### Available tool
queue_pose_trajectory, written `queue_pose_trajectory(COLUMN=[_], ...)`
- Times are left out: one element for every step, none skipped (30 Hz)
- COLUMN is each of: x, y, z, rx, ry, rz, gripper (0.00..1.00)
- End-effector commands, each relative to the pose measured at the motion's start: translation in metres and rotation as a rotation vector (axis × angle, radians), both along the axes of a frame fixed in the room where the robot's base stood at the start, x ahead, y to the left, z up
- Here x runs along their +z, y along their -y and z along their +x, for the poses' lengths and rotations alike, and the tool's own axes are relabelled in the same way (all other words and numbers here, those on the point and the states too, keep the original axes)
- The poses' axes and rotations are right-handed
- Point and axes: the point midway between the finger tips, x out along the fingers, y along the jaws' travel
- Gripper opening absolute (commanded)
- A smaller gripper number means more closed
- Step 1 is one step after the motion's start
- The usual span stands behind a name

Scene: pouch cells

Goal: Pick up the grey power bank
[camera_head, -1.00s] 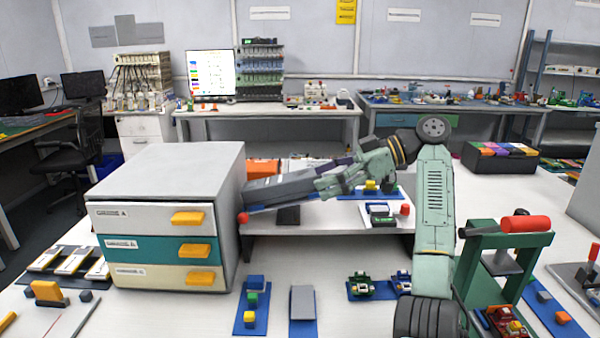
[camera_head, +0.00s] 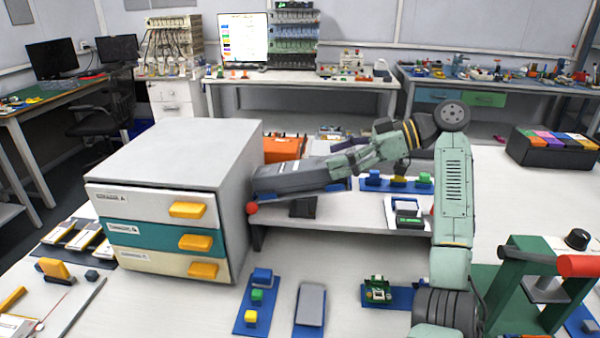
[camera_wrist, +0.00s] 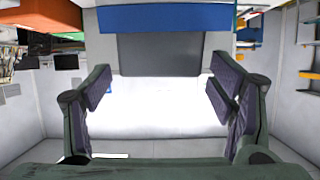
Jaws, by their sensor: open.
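A flat grey block (camera_head: 311,304), which looks like the power bank, lies on a blue mat (camera_head: 310,326) at the front middle of the table in the head view. My gripper (camera_head: 345,165) is well behind and above it, over the raised white shelf, beside a long grey body to its left. In the wrist view my gripper (camera_wrist: 160,88) is open with purple pads and nothing between them. A dark grey rectangle (camera_wrist: 160,55) and a blue strip (camera_wrist: 160,18) show ahead of it; I cannot tell what they are.
A drawer cabinet (camera_head: 195,150) with yellow handles stands left of the block. A green frame with a red roller (camera_head: 578,265) stands at the right.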

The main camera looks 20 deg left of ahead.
Motion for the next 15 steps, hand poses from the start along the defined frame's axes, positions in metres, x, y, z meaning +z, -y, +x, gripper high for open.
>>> queue_pose_trajectory(x=[0.000, -0.001, -0.003, -0.004, -0.006, -0.009, -0.011, -0.013, -0.015, -0.017, -0.018, -0.020, -0.020, -0.021, -0.021], y=[-0.004, -0.007, -0.011, -0.015, -0.020, -0.025, -0.030, -0.033, -0.038, -0.041, -0.043, -0.045, -0.046, -0.046, -0.046], z=[-0.001, -0.002, -0.003, -0.004, -0.005, -0.007, -0.008, -0.008, -0.009, -0.009, -0.010, -0.010, -0.010, -0.010, -0.010], rx=[0.000, 0.000, 0.001, 0.001, 0.002, 0.001, 0.002, 0.002, 0.001, 0.001, 0.001, 0.001, 0.000, 0.000, 0.000], ry=[0.000, 0.000, -0.001, -0.001, -0.001, -0.001, -0.001, -0.001, 0.000, 0.000, 0.000, 0.000, 0.000, 0.000, 0.000], rz=[0.000, -0.001, -0.001, -0.001, -0.002, -0.001, -0.001, -0.001, 0.000, 0.000, -0.001, -0.001, 0.000, 0.000, 0.000], gripper=[0.77, 0.77, 0.77, 0.77, 0.77, 0.77, 0.77, 0.77, 0.77, 0.77, 0.77, 0.77, 0.77, 0.77, 0.77])
